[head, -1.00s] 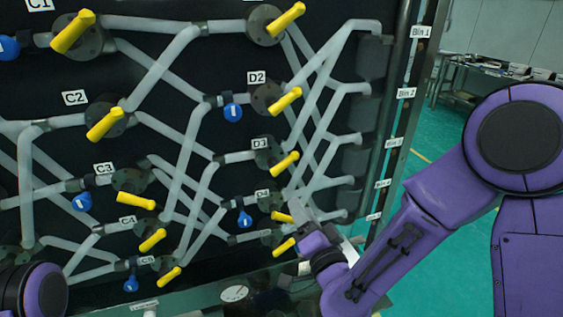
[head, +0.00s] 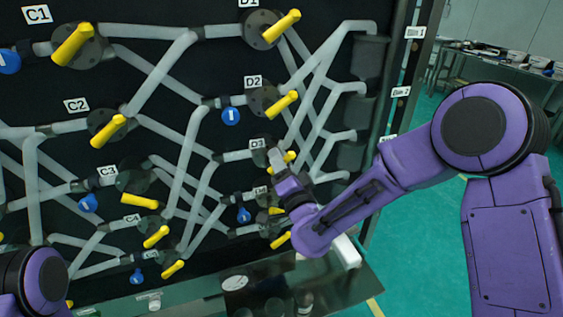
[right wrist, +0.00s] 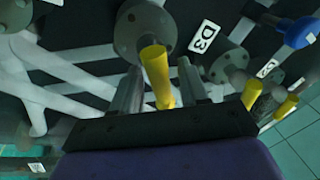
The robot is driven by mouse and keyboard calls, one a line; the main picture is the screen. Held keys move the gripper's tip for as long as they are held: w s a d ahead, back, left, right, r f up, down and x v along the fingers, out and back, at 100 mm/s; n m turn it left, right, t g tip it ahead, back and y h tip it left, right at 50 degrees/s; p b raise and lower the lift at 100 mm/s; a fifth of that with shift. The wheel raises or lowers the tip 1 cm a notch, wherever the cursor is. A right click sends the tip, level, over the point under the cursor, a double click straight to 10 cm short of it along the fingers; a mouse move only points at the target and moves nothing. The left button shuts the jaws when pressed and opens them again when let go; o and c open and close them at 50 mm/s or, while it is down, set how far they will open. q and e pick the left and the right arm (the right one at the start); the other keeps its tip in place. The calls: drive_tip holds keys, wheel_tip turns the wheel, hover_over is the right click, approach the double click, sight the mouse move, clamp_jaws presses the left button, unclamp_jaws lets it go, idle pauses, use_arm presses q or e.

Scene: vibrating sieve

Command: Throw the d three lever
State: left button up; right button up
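The D3 lever (head: 289,157) is a yellow handle on a dark round valve body (right wrist: 145,30), with the label D3 (right wrist: 203,37) beside it. In the head view my right gripper (head: 278,163) is up against the panel at this lever and partly covers it. In the right wrist view the fingers of my right gripper (right wrist: 158,82) are apart, with the yellow D3 lever (right wrist: 155,65) between them. Dark gaps show on both sides of the lever. My left gripper is out of view; only part of my left arm shows at the lower left.
The D2 lever (head: 283,104) is above, and the D4 area below is partly hidden by my right gripper. A blue valve handle (head: 244,214) sits left of D4. Pale pipes (head: 325,75) cross the panel. A gauge (head: 235,283) lies below. Open floor is at right.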

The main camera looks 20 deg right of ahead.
clamp_jaws()
drive_tip(key=shift+f, duration=0.1)
drive_tip(key=m+b, duration=0.1)
drive_tip(key=m, duration=0.1)
drive_tip(key=m+h+b, duration=0.1)
drive_tip(key=m, duration=0.1)
drive_tip(key=shift+d+f+b, duration=0.2)
drive_tip(key=shift+f+b, duration=0.2)
drive_tip(key=shift+a+f+m+g+h+b, duration=0.1)
drive_tip(key=shift+f+m+g+h+b, duration=0.35)
drive_tip(key=shift+m+b, duration=1.2)
drive_tip(key=shift+a+f+m+g+h+b, duration=0.15)
drive_tip(key=shift+m+h+b, duration=0.5)
drive_tip(key=shift+m, duration=1.9)
drive_tip(key=shift+d+f+m+g+h+b, duration=0.15)
drive_tip(key=shift+m+g+h+b, duration=0.25)
drive_tip(key=shift+m+b, duration=1.25)
drive_tip(key=shift+a+m+p, duration=0.1)
drive_tip(key=shift+m+p, duration=0.35)
drive_tip(key=shift+m, duration=0.2)
